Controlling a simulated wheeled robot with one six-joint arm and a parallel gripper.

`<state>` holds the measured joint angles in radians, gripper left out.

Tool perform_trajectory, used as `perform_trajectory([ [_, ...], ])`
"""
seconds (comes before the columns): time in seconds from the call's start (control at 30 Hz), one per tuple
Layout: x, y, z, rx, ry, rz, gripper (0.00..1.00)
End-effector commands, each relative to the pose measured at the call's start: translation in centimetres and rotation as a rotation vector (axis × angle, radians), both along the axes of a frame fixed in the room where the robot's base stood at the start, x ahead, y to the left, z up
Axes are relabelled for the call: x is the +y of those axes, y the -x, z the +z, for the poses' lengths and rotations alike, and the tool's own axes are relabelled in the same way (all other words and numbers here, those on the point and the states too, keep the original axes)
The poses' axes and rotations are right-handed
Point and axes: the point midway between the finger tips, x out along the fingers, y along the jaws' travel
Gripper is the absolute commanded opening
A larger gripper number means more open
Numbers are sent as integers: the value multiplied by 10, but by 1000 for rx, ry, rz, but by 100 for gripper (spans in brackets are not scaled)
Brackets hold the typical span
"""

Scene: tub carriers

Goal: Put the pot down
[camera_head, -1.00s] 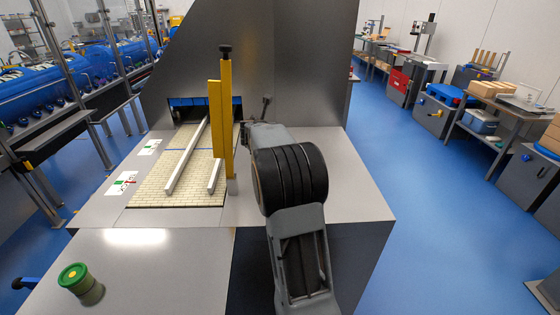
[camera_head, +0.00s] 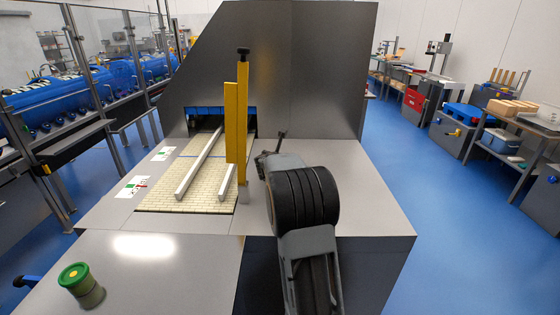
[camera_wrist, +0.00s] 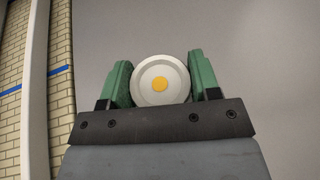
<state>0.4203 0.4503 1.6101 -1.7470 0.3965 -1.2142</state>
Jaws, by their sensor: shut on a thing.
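In the wrist view my gripper (camera_wrist: 160,78) is shut on a round pot, with a green-padded finger on each side. The pot (camera_wrist: 146,90) shows a pale grey-white round face with a yellow dot at its middle. Plain grey surface lies behind it, and I cannot tell whether the pot touches that surface. In the head view my arm's dark round joint hides the gripper and the held pot. A second pot-like thing with a green lid and yellow dot (camera_head: 74,274) stands at the lower left of the grey worktop (camera_head: 165,268).
A brick-patterned conveyor belt (camera_head: 165,197) with pale rails (camera_head: 201,164) runs into a grey housing (camera_head: 300,65). A yellow upright post (camera_head: 236,120) with a black knob stands at the belt's right edge. The grey top right of my arm (camera_head: 372,200) is clear.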

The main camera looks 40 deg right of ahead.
Motion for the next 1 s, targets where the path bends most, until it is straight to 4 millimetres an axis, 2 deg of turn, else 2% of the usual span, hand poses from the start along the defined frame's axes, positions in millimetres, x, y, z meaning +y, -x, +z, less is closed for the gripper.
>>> perform_trajectory([
  [0.17,0,0,-4,0,0,0,32],
  [0.2,0,0,-2,0,0,0,60],
  [0.43,0,0,-2,0,0,0,82],
  [0.77,1,1,2,0,0,0,82],
  [1.0,29,25,17,-1,2,2,82],
])
